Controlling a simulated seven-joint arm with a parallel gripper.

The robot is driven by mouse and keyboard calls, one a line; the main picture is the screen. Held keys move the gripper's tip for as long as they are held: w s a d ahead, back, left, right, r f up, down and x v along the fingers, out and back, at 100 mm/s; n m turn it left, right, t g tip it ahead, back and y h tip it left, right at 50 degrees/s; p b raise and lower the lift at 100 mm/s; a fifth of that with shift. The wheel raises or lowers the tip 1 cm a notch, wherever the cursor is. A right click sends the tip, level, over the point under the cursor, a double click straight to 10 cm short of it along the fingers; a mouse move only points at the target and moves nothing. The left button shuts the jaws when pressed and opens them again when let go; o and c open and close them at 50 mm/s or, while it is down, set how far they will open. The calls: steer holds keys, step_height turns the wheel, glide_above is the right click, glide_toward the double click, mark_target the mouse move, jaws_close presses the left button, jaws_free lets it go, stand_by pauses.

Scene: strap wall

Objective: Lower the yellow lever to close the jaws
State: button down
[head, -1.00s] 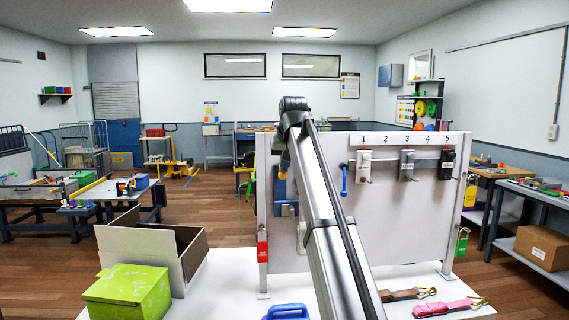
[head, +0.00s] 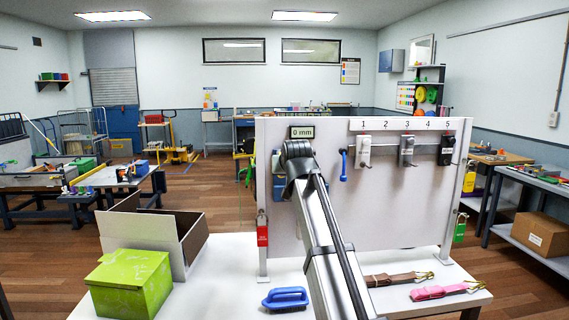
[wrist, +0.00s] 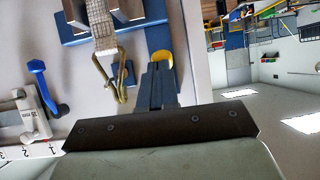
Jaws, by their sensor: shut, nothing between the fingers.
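In the wrist view, the rounded yellow lever end (wrist: 163,57) shows just beyond my fingertips, at the end of a blue bar (wrist: 157,25). My gripper (wrist: 160,72) is shut and empty, its tips at or very near the yellow end; I cannot tell if they touch. Metal jaw blocks (wrist: 128,8) stand on a blue mount beside the bar, with a grey webbing strap (wrist: 103,30) and a brass hook (wrist: 120,75) by them. In the head view, my arm hides the lever and most of the jaws; a blue edge of the mount (head: 279,188) shows.
The white panel (head: 400,215) carries a "0 mm" display (head: 301,132), a blue-handled lever (head: 343,163) and numbered hanging tools (head: 406,150). A blue handle (head: 286,298), straps (head: 440,291), green box (head: 130,283) and open carton (head: 150,230) occupy the table.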

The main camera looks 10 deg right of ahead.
steer(key=shift+w+f+t, duration=0.55)
steer(key=shift+w+f, duration=0.1)
steer(key=shift+f, duration=0.45)
steer(key=shift+w+f+t, duration=0.6)
steer(key=shift+w+f, duration=0.1)
steer(key=shift+f, duration=0.35)
steer(key=shift+w+f+t, duration=0.55)
steer(key=shift+w+f, duration=0.1)
steer(key=shift+f, duration=0.45)
steer(key=shift+f, duration=0.1)
steer(key=s+d+f, duration=0.1)
steer(key=s, duration=1.3)
steer(key=shift+w+d+f, duration=0.1)
